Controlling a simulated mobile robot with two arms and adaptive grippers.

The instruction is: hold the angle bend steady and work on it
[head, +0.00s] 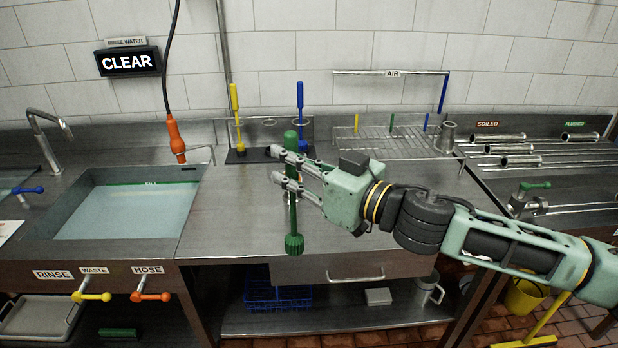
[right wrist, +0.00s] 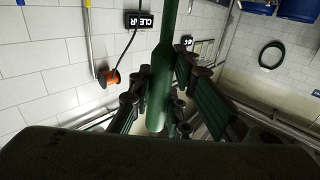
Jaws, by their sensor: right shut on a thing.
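My right gripper (head: 282,168) is shut on a green brush (head: 293,215), which hangs upright with its bristle head down, over the front of the steel counter. In the right wrist view the brush's green handle (right wrist: 160,75) runs between the fingers. I cannot make out an angle bend for certain in either view. Several metal pipe pieces (head: 520,160) lie on the rack at the right, under the SOILED sign. A metal fitting with a green lever (head: 535,185) sits at the right. My left gripper is not in view.
A water-filled sink (head: 125,212) is at the left. Yellow and blue brushes (head: 300,110) stand in a dark holder at the back. A wire rack (head: 385,143) lies behind my right arm. The counter (head: 235,205) left of the brush is clear.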

